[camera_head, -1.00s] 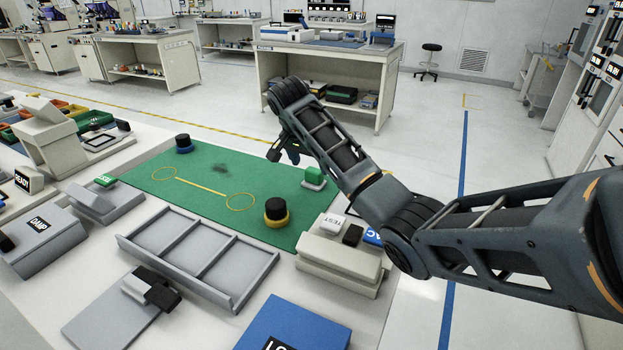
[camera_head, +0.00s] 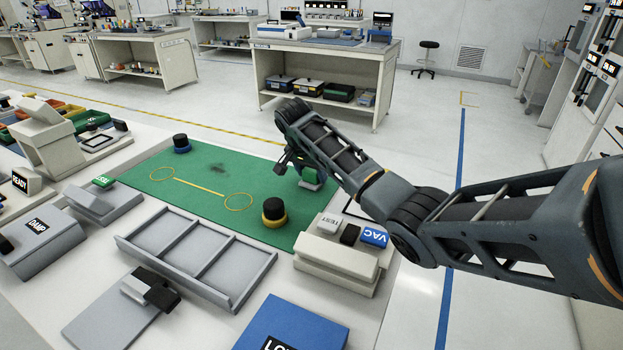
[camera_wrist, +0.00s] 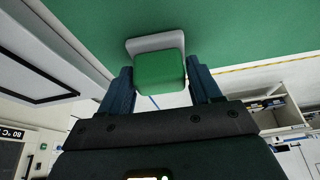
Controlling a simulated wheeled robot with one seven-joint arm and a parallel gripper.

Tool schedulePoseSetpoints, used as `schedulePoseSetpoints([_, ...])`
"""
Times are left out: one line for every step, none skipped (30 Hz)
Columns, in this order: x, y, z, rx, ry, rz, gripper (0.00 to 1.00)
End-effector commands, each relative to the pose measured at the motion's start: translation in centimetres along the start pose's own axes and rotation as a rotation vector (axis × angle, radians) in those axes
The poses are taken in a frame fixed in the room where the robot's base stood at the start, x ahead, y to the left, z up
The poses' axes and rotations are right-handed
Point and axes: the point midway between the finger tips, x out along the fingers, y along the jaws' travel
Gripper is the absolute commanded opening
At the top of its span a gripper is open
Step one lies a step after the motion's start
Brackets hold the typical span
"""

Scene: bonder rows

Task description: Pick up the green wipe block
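The green wipe block (camera_head: 312,176) sits at the right end of the green mat (camera_head: 200,175), partly hidden by my arm in the head view. In the wrist view the green block (camera_wrist: 160,74) stands on a light grey base at the centre. My gripper (camera_head: 294,166) is low over the mat beside the block. In the wrist view my gripper (camera_wrist: 161,82) is open, with one dark finger on each side of the block. The fingers look very close to its sides; I cannot tell whether they touch.
A beige block with TEST and VAC labels (camera_head: 337,263) is in front. A grey divided tray (camera_head: 195,255) lies nearer.

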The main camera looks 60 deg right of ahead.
Motion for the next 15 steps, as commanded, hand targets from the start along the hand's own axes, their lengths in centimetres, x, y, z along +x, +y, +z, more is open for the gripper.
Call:
schedulePoseSetpoints([-0.01,0.00,0.01,0.000,0.000,0.000,0.58])
schedulePoseSetpoints([-0.01,0.00,0.00,0.000,0.000,0.000,0.55])
schedulePoseSetpoints([-0.01,0.00,0.01,0.000,0.000,0.000,0.51])
schedulePoseSetpoints([-0.01,0.00,0.01,0.000,0.000,0.000,0.48])
schedulePoseSetpoints([-0.01,0.00,0.01,0.000,0.000,0.000,0.46])
schedulePoseSetpoints([-0.01,0.00,0.01,0.000,0.000,0.000,0.42])
schedulePoseSetpoints([-0.01,0.00,0.00,0.000,0.000,0.000,0.39])
schedulePoseSetpoints([-0.01,0.00,0.01,0.000,0.000,0.000,0.36])
schedulePoseSetpoints([-0.01,0.00,0.01,0.000,0.000,0.000,0.32])
schedulePoseSetpoints([-0.01,0.00,0.01,0.000,0.000,0.000,0.29])
schedulePoseSetpoints([-0.01,0.00,0.01,0.000,0.000,0.000,0.27])
schedulePoseSetpoints([-0.03,0.00,0.00,0.000,0.000,0.000,0.27])
schedulePoseSetpoints([-0.03,-0.01,-0.01,0.000,0.000,0.000,0.27])
schedulePoseSetpoints([-0.03,-0.01,-0.01,0.000,0.000,0.000,0.27])
schedulePoseSetpoints([-0.03,-0.01,-0.01,0.000,0.000,0.000,0.26])
